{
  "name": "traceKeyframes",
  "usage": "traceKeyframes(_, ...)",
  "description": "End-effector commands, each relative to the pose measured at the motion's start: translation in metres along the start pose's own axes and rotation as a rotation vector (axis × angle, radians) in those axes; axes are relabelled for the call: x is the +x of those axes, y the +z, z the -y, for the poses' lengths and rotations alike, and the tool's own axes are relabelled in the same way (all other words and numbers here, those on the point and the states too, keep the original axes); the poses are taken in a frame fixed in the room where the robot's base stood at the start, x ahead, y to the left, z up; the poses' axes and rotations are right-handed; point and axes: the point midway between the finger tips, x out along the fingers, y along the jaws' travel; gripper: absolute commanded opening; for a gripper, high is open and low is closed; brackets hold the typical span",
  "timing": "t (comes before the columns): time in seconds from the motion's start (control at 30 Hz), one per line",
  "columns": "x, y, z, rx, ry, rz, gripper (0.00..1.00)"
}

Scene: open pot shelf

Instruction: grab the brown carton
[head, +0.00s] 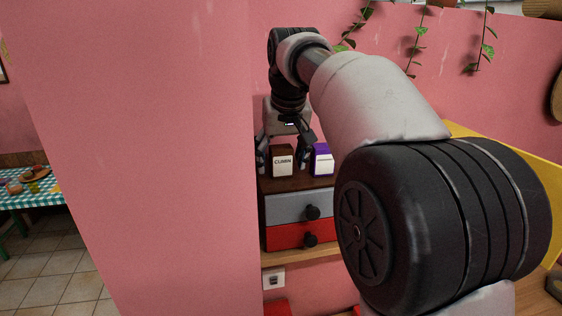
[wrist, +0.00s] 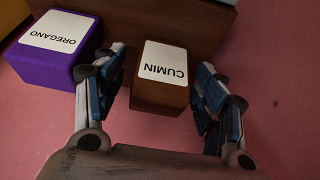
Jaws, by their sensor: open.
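The brown carton (head: 283,161) stands on top of a small drawer unit in the head view. It has a white label reading CUMIN. In the wrist view the brown carton (wrist: 162,78) lies between my two fingers, with its label facing the camera. My gripper (head: 285,150) is open, with one finger on each side of the carton.
A purple carton (head: 322,160) labelled OREGANO in the wrist view (wrist: 56,50) stands close beside the left finger there. The drawer unit (head: 290,208) has a grey and a red drawer with black knobs. A pink wall (head: 150,150) stands at the left.

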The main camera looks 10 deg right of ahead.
Motion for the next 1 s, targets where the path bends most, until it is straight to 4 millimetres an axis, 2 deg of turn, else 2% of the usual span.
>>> traceKeyframes(0.3,0.0052,-0.0001,-0.0001,0.0,0.0,-0.002,0.64)
traceKeyframes(1.0,0.0047,-0.0002,0.0,0.0,0.0,-0.002,0.18)
